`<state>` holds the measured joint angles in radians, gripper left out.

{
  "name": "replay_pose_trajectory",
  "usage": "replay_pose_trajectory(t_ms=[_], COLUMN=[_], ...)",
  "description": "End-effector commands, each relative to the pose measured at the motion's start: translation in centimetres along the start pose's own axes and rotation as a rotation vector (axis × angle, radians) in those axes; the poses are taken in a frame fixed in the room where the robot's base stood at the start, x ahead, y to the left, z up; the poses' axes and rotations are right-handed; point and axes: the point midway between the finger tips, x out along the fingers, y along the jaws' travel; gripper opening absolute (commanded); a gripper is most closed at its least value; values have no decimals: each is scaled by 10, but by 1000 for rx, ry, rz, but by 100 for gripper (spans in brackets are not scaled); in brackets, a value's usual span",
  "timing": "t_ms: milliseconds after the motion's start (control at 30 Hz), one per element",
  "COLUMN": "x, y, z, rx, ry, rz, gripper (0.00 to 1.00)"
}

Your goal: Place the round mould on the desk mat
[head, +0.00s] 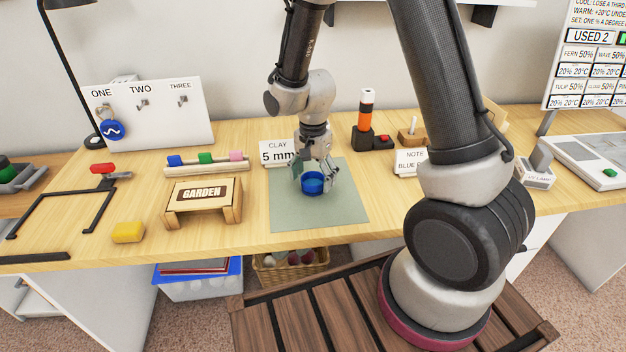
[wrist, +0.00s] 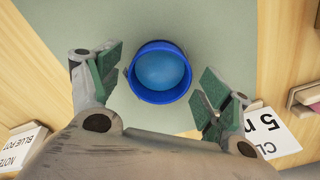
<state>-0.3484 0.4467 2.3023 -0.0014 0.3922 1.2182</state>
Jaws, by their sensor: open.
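The round mould appears to be the blue round cup (head: 313,183), standing on the grey-green desk mat (head: 345,212). In the wrist view the blue cup (wrist: 157,97) shows a lighter blue inside, and the mat (wrist: 200,25) lies around it. My gripper (head: 314,176) is just above the mat at the cup. In the wrist view my gripper (wrist: 155,85) is open, with a green-padded finger on each side of the cup. Gaps show between both pads and the cup wall.
The "CLAY 5 mm" card (head: 277,153) stands behind the mat's left side. A wooden GARDEN stand (head: 203,200) is left of the mat, and a yellow block (head: 128,232) lies farther left. A note card (head: 410,161) stands to the right. The mat's front is clear.

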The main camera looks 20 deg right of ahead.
Motion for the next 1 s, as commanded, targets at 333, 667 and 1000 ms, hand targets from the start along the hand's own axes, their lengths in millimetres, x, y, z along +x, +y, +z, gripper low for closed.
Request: replay_pose_trajectory(t_ms=[333,667,1000], x=[-77,-110,-189], y=[-1,0,65], z=[0,0,-14], rx=[0,0,-230], ry=[2,0,63], rz=[-6,-1,-99], gripper=[78,78,78])
